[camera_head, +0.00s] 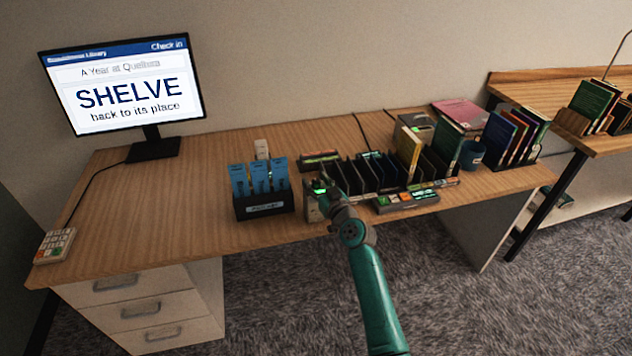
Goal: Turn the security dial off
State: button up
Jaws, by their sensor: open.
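My gripper (324,190) is at the front edge of the wooden desk, just right of the blue-card holder. It is open. It hangs over a small pale box (312,213) and hides much of it. A green glow shows at the fingertips. No security dial can be made out clearly; one on this box would be hidden by my gripper. A roller sorter with dark upright dividers (372,174) stands right of my gripper. A low control strip (405,200) with green and orange lit parts lies along the desk's front edge.
A black holder (264,207) with blue cards stands close left of my gripper. A monitor (124,88) reads "SHELVE back to its place". Books (515,133) and a blue mug (473,153) stand at right. The desk's left part is mostly clear.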

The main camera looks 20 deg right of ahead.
jog(key=shift+w, duration=0.25)
grip_shut()
